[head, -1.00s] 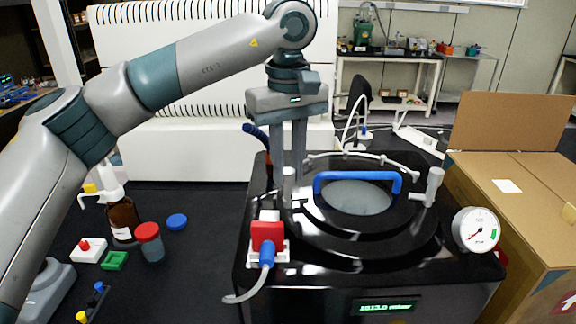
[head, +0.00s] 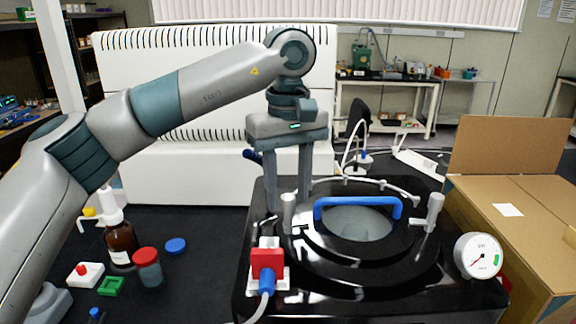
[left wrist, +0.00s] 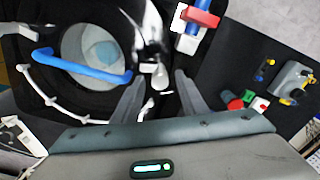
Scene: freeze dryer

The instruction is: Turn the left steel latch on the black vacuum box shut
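The black vacuum box (head: 330,285) has a round lid with a blue handle (head: 357,201), which also shows in the left wrist view (left wrist: 80,66). The left steel latch (head: 288,213) stands at the lid's left side. A matching steel latch (head: 433,212) stands on the right. My left gripper (head: 287,208) points down at the left latch, with its fingers apart on either side of it. In the left wrist view the latch (left wrist: 160,76) shows between the open fingertips (left wrist: 158,112). I cannot tell whether a finger touches it. My right gripper is not in view.
A red and white switch with a blue plug (head: 267,262) sits in front of the left latch. A round gauge (head: 478,255) is at the box's right, near an open cardboard box (head: 530,240). Bottles, including a brown one (head: 121,243), stand at left. A white ribbed unit (head: 200,165) is behind.

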